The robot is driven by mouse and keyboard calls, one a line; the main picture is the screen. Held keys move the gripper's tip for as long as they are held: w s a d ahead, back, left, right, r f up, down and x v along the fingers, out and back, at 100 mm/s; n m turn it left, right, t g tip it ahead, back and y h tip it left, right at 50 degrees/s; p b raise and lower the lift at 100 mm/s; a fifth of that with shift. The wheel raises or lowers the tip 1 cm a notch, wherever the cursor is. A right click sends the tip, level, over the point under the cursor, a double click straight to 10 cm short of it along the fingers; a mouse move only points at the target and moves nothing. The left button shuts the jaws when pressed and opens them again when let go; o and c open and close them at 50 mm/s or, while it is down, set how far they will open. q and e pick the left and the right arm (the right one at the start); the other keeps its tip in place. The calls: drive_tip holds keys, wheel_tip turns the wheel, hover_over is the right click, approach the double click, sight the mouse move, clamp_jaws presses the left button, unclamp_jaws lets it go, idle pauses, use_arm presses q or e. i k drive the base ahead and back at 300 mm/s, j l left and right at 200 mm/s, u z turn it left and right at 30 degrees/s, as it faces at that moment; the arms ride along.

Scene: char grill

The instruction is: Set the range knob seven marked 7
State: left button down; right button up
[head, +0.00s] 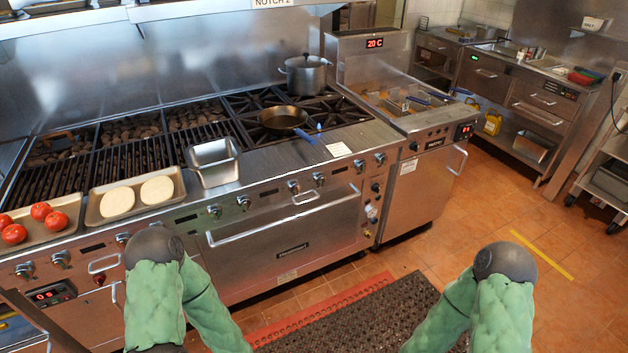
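The range (285,225) runs along the left and middle of the head view, with a row of several round metal knobs on its front edge. Knobs show at the left end (60,258), near the middle (243,201), (318,179) and at the right end (380,158). Their markings are too small to read, so I cannot tell which is marked 7. My two green-sleeved arms with dark round joints rise at the bottom, in front of the range. Both grippers are out of view. My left arm hides a bit of the range front.
The range top holds a frying pan (283,118), a pot (304,74), a metal container (213,163), a tray (93,213) with pale rounds, and tomatoes (41,211). An oven handle (285,217) juts out below the knobs. A fryer (428,180) stands right. The floor (480,215) is open there.

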sight(293, 186)
drive_tip(key=i+l, duration=0.1)
drive_tip(key=i, duration=1.35)
drive_tip(key=u, duration=0.5)
drive_tip(key=k, duration=0.25)
